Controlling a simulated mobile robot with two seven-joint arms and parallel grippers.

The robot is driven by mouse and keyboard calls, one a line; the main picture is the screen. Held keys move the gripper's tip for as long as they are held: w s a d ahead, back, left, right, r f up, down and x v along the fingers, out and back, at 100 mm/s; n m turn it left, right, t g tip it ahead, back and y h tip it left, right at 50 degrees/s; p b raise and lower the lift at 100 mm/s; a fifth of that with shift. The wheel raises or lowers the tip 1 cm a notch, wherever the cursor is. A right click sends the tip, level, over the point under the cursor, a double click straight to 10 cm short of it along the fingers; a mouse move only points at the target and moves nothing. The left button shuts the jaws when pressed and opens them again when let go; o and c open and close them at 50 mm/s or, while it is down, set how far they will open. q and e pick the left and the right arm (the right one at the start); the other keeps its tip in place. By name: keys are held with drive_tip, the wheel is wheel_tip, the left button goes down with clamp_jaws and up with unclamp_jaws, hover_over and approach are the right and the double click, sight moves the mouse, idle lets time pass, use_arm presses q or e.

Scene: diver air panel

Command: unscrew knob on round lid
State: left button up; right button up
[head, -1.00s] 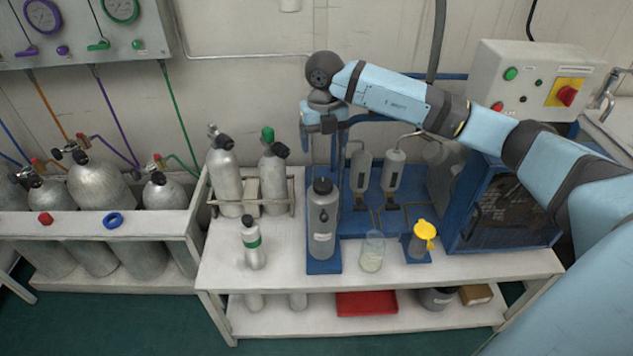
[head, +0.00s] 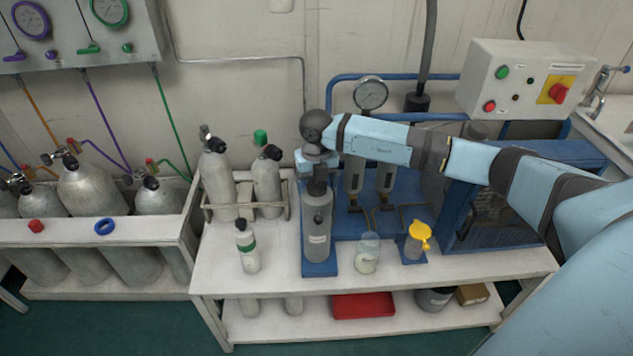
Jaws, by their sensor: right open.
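A grey cylindrical canister (head: 317,225) stands upright on a blue base on the white bench. Its dark round lid (head: 317,188) faces up; the knob on it is too small and too covered to make out clearly. My right gripper (head: 312,172) comes in from the right and points down at the top of the canister. It is open. Its fingertips are partly hidden, and I cannot tell whether they touch the lid. My left gripper is not in view.
A glass jar (head: 367,253) and a yellow-topped cup (head: 417,240) stand right of the canister. A small green-banded bottle (head: 247,248) stands to its left. Silver cylinders (head: 219,180) sit behind in a rack. A pressure gauge (head: 371,94) rises behind my arm.

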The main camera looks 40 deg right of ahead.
drive_tip(key=c, duration=0.9)
